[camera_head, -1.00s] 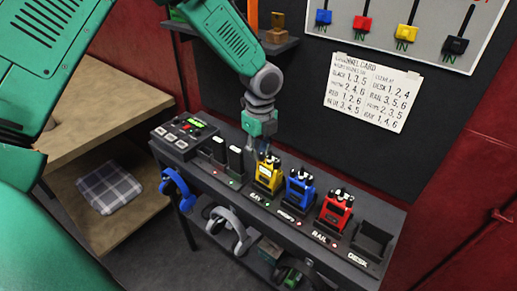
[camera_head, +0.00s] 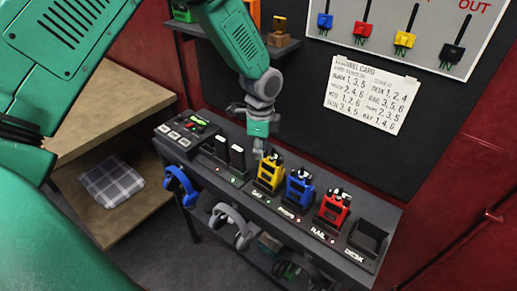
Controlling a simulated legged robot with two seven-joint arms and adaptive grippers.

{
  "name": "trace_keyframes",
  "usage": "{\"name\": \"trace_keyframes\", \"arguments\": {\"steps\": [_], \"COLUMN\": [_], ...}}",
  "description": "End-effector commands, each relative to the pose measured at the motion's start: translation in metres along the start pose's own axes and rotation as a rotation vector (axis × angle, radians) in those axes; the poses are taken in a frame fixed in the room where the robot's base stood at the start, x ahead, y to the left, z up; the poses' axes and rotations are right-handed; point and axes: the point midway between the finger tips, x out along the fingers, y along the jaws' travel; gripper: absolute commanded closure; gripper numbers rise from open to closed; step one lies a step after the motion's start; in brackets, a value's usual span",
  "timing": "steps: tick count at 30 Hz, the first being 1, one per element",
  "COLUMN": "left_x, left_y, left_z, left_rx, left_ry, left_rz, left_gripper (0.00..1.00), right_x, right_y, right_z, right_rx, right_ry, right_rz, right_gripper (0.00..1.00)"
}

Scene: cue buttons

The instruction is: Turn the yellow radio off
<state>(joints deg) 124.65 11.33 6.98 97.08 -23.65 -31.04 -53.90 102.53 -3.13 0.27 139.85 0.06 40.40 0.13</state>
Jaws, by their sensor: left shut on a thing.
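The yellow radio (camera_head: 270,173) stands upright in its slot in the dark rack on the bench, with black knobs on top. My left gripper (camera_head: 259,147) reaches down from above to the radio's top left corner. Its fingers are shut at the top of the radio; the exact part between them is too small to make out. A blue radio (camera_head: 299,187) and a red radio (camera_head: 333,209) stand in slots to the right. My right gripper is out of view.
A control box (camera_head: 187,130) with a green display sits at the bench's left end. The slot marked DESK (camera_head: 368,240) is empty. A card (camera_head: 375,93) hangs on the back wall. Blue headphones (camera_head: 181,186) hang in front.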

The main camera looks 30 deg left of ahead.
Motion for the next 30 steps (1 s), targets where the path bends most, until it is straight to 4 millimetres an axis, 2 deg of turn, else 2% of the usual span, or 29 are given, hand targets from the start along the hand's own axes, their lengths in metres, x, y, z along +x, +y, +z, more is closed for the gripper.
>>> {"name": "trace_keyframes", "arguments": {"steps": [1,17,18,19,30], "left_x": [0.0046,0.0049,0.0049,0.0049,-0.0007], "left_y": [0.0039,0.0039,0.0040,0.0040,0.0033], "left_z": [-0.0028,-0.0031,-0.0032,-0.0032,0.0018], "left_rx": [-0.009,-0.027,-0.027,-0.027,-0.028], "left_ry": [0.003,0.004,0.004,0.004,0.005], "left_rz": [0.008,0.008,0.008,0.008,0.001], "left_gripper": [1.00,1.00,0.74,0.66,0.66], "right_x": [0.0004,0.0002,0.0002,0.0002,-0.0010], "right_y": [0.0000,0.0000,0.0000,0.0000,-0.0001], "right_z": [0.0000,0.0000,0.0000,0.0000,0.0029], "right_rx": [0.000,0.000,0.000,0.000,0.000], "right_ry": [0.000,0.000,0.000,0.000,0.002], "right_rz": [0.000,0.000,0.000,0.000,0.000], "right_gripper": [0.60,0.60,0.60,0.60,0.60]}}
